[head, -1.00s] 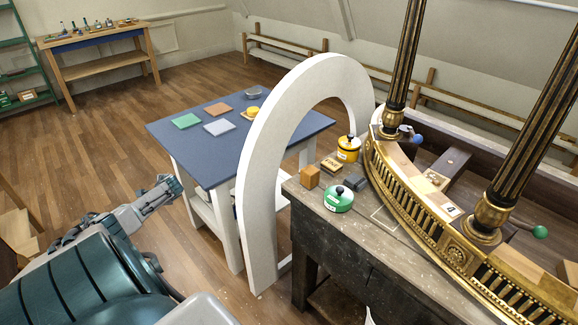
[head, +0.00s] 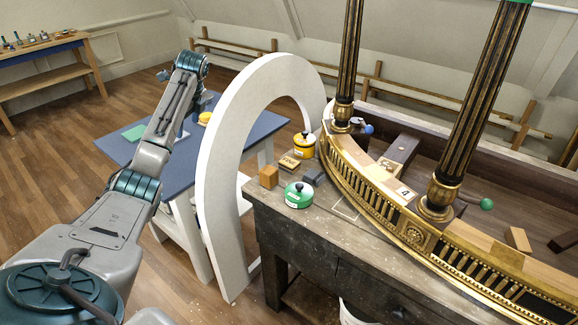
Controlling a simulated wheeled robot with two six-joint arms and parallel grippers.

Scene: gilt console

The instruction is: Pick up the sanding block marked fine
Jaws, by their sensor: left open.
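Small blocks sit on the dark wooden bench beside the gilt console: a tan block with dark marking on its face (head: 289,162), a plain orange-brown block (head: 269,176) and a dark grey block (head: 313,176). The marking is too small to read for sure, so I cannot tell which block is marked fine. My left arm reaches up from the lower left, and its open left gripper (head: 198,106) is partly hidden behind the wrist, over the blue table, left of the white arch and well away from the blocks. My right gripper is out of view.
A white arch (head: 222,165) stands between my left arm and the bench (head: 262,215). A green-lidded round tin (head: 298,195) and a yellow tin (head: 303,146) stand near the blocks. The gilt console (head: 400,218) with dark columns fills the right. A blue table (head: 238,130) stands behind the arch.

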